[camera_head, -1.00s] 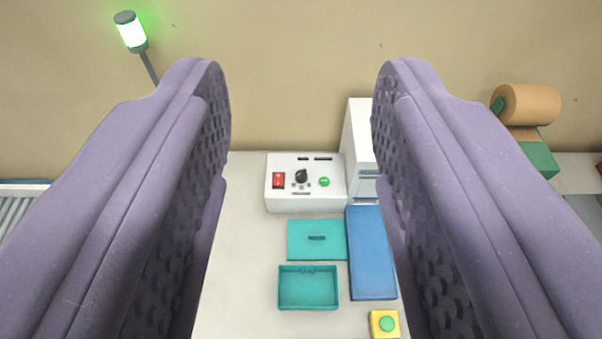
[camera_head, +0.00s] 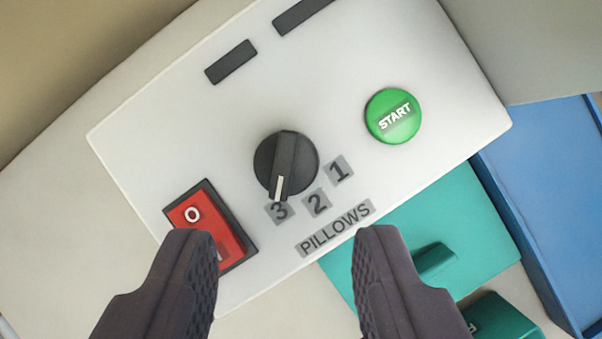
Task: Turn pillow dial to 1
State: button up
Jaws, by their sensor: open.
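The pillow dial (camera_head: 286,166) is a round black knob with a raised bar on the white control panel (camera_head: 330,75). The white line on its bar points at the 3. The marks 1 (camera_head: 340,170), 2 (camera_head: 316,203) and 3 (camera_head: 279,211) sit along its lower right side, above the word PILLOWS. My gripper (camera_head: 285,285) is open and empty. Its two fingers stand apart in the lower part of the view, below the dial and not touching it. The panel appears tilted in the picture.
A red rocker switch (camera_head: 209,222) lies left of the dial, partly behind the left finger. A green START button (camera_head: 393,116) is at its right. Two dark slots are above. A teal lid (camera_head: 440,220) and a blue tray (camera_head: 550,180) lie at the lower right.

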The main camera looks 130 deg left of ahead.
aim_at(286, 179)
jog(key=b+x, duration=0.1)
jog(key=x, duration=0.5)
jog(key=shift+w+d+f, duration=0.1)
jog(key=shift+w+f, duration=0.05)
jog(key=shift+f, duration=0.2)
jog(key=c, duration=0.7)
